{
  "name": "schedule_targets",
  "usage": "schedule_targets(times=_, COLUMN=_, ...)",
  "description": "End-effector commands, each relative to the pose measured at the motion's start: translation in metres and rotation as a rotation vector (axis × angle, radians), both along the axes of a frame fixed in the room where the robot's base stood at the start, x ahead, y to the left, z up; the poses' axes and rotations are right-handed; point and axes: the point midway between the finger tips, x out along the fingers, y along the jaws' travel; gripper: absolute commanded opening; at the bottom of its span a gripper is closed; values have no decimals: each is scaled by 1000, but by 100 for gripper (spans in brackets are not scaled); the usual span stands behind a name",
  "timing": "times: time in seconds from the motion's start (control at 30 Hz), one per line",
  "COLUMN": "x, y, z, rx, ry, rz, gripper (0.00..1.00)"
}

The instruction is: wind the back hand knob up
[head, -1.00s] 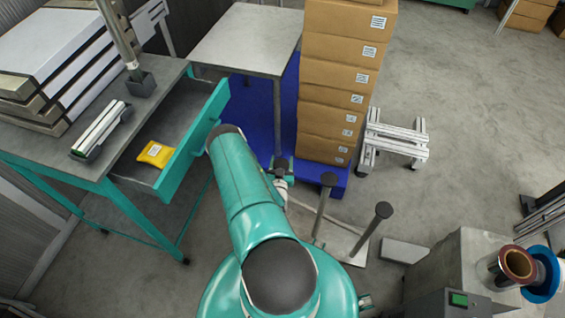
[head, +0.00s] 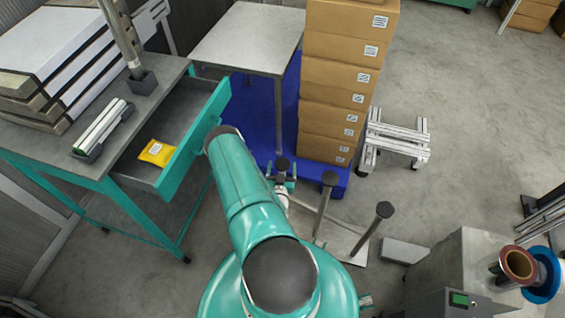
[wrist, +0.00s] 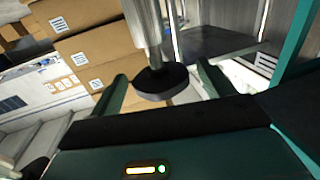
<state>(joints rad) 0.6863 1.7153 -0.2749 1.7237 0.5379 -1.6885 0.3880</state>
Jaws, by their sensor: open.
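Three dark-capped posts stand in a row in the head view. The back hand knob (head: 282,163) is the farthest, the middle one (head: 329,179) is to its right, and the front one (head: 384,209) is nearest. My gripper (head: 283,182) is at the back post, partly hidden by my arm. In the wrist view the back knob (wrist: 160,82) is a dark round disc on a pale metal post. My gripper (wrist: 163,70) is open, with one finger on each side of the knob. I cannot tell whether either finger touches it.
A tall stack of cartons (head: 337,105) stands on a blue pallet (head: 262,120) just behind the posts. A workbench with an open teal drawer (head: 210,125) holding a yellow packet (head: 157,152) is at left. A grey cabinet (head: 455,265) is at right.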

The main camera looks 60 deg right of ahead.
Motion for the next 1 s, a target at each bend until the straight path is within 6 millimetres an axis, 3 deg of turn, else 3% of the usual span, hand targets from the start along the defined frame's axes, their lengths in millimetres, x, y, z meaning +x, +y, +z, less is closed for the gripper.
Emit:
schedule_targets(times=0.3, x=-26, y=67, z=-1, rx=4, ry=4, rz=1, gripper=81)
schedule_targets(times=0.5, x=-36, y=93, z=-1, rx=2, ry=2, rz=0, gripper=81)
schedule_targets(times=1.0, x=-38, y=99, z=0, rx=1, ry=1, rz=0, gripper=81)
